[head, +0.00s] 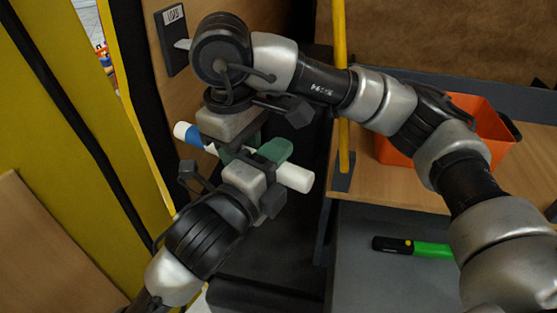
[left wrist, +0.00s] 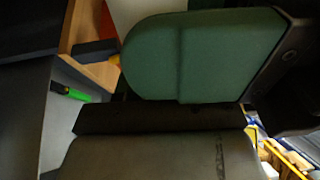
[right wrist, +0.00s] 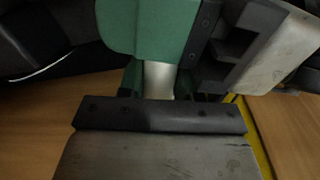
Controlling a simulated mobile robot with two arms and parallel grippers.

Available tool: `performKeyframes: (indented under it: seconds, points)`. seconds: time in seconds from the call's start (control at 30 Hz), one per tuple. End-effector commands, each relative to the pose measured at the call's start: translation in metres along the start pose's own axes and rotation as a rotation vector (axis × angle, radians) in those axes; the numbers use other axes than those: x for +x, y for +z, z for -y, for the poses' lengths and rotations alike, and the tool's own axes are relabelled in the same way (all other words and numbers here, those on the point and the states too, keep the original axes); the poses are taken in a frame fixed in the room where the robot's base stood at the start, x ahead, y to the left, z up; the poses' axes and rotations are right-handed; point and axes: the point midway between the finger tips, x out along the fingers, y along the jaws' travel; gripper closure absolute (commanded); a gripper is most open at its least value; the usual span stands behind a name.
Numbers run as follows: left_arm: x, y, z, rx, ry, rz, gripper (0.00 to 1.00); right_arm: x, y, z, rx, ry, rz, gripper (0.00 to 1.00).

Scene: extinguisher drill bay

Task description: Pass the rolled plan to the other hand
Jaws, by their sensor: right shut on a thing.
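The rolled plan (head: 294,177) is a white tube with a blue band near its far left end. It runs slantwise between my two grippers in the head view. A short white stretch of the tube (right wrist: 159,80) shows in the right wrist view. My right gripper (head: 228,153) comes down from above and is shut on the plan, near the blue band. My left gripper (head: 272,153) is at the plan's near right part, with a green finger across the tube. Its other finger is hidden, so its opening is unclear. A green finger pad (left wrist: 200,55) fills the left wrist view.
An orange bin (head: 470,105) stands on the wooden bench (head: 405,186) at the right. A yellow post (head: 341,90) rises at the bench's left edge. A green and black tool (head: 415,247) lies on the grey surface below. A yellow panel (head: 75,130) closes the left side.

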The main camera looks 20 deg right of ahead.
Motion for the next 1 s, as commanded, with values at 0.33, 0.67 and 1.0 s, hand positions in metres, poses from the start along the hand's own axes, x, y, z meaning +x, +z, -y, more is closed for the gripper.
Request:
performKeyframes:
  seconds: [0.33,0.67,1.0]
  points:
    - [0.000,0.000,-0.005,-0.003,0.015,0.002,0.90,-0.003,0.000,-0.001,0.001,0.002,-0.005,0.40]
    - [0.000,0.000,-0.004,-0.002,0.011,0.001,0.90,-0.004,0.000,-0.001,0.001,0.002,-0.004,0.36]
    - [0.000,0.000,-0.003,-0.002,0.010,0.001,0.90,-0.061,0.000,-0.001,0.002,0.006,-0.008,0.36]
